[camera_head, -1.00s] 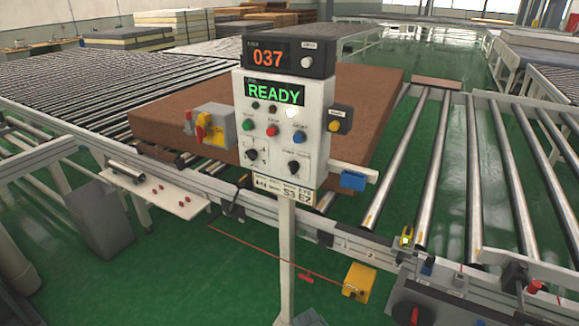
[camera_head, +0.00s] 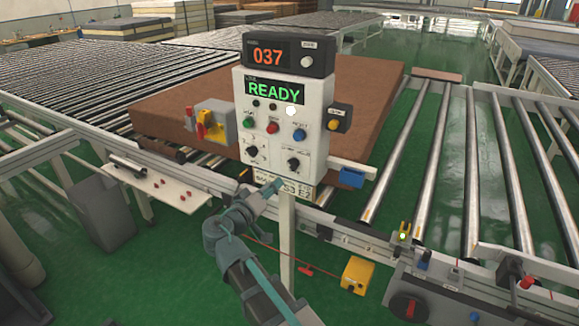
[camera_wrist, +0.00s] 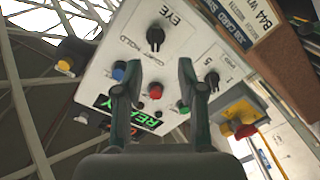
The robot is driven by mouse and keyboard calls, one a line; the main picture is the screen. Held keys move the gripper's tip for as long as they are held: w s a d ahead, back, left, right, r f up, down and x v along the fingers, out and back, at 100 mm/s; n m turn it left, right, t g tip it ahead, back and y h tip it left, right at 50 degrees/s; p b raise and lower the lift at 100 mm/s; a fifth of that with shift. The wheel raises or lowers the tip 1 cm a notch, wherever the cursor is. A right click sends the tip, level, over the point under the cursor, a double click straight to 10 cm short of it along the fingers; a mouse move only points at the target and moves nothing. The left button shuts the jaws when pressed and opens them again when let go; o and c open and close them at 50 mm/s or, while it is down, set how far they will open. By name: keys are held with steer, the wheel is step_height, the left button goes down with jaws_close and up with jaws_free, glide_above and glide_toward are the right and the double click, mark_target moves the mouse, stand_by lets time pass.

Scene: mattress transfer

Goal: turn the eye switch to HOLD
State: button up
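The control panel (camera_head: 311,128) stands on a post, its display reading READY. The eye switch (camera_head: 294,163) is the black knob at the panel's lower right. In the wrist view the panel is turned over, and the eye switch (camera_wrist: 156,38) sits at upper middle beside the printed word EYE. HOLD lettering is beside it; I cannot tell which position the knob points to. My gripper (camera_head: 276,184) is just below the panel's lower edge. In the wrist view my gripper (camera_wrist: 159,66) has its two fingers apart, empty, with the knob beyond the fingertips.
Green (camera_wrist: 183,105), red (camera_wrist: 155,91) and blue (camera_wrist: 119,70) buttons and a second black knob (camera_wrist: 212,79) are close by. A yellow box with a red handle (camera_head: 212,125) is left of the panel. A brown mattress (camera_head: 165,110) lies behind it on rollers.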

mark_target(290, 166)
steer(key=shift+m, duration=0.5)
steer(key=p+x, duration=0.1)
steer(key=x, duration=0.2)
steer(key=p+x, duration=0.1)
steer(key=x, duration=0.3)
steer(key=r+p+x, duration=0.1)
steer(key=x, duration=0.2)
steer(key=shift+w+d+p, duration=0.15)
steer(key=shift+w+p, duration=0.15)
steer(key=shift+w, duration=0.1)
jaws_close()
